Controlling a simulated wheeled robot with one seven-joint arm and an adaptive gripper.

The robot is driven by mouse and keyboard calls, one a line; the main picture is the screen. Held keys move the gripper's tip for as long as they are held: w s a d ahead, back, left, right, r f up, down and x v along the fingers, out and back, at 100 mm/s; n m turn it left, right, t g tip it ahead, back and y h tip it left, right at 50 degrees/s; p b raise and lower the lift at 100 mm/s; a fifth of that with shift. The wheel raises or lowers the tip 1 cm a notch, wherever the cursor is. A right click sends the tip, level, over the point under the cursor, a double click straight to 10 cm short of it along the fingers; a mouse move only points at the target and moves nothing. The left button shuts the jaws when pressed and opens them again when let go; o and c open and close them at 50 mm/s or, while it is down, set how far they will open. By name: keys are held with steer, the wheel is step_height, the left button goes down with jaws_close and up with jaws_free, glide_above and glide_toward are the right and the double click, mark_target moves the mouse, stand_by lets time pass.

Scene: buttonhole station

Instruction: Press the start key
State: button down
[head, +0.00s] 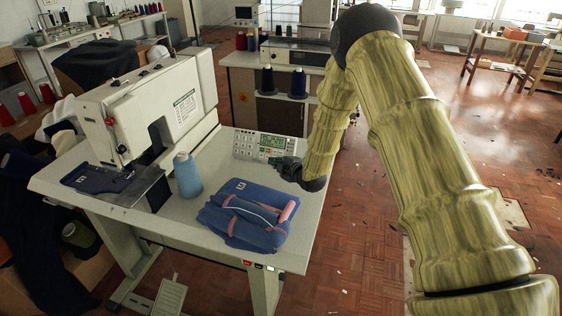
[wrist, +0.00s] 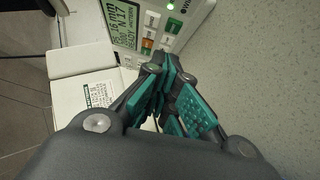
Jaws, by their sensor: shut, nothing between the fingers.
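The control panel (head: 245,146) stands at the back right of the sewing table, with a lit green display and a keypad. In the wrist view the panel (wrist: 175,40) shows its display (wrist: 124,22), some small coloured keys, one of them orange (wrist: 147,43), and a lit green lamp. I cannot read which key is the start key. My gripper (head: 272,163) is shut and empty, just in front of the panel. In the wrist view its fingertips (wrist: 164,66) lie close below the keys and hide part of the panel's lower edge. I cannot tell whether they touch it.
The white sewing machine (head: 165,100) stands on the left of the table (head: 215,185).

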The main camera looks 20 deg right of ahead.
steer(key=b+v, duration=0.2)
steer(key=v, duration=0.7)
steer(key=shift+s+d, duration=0.15)
steer(key=shift+s, duration=0.25)
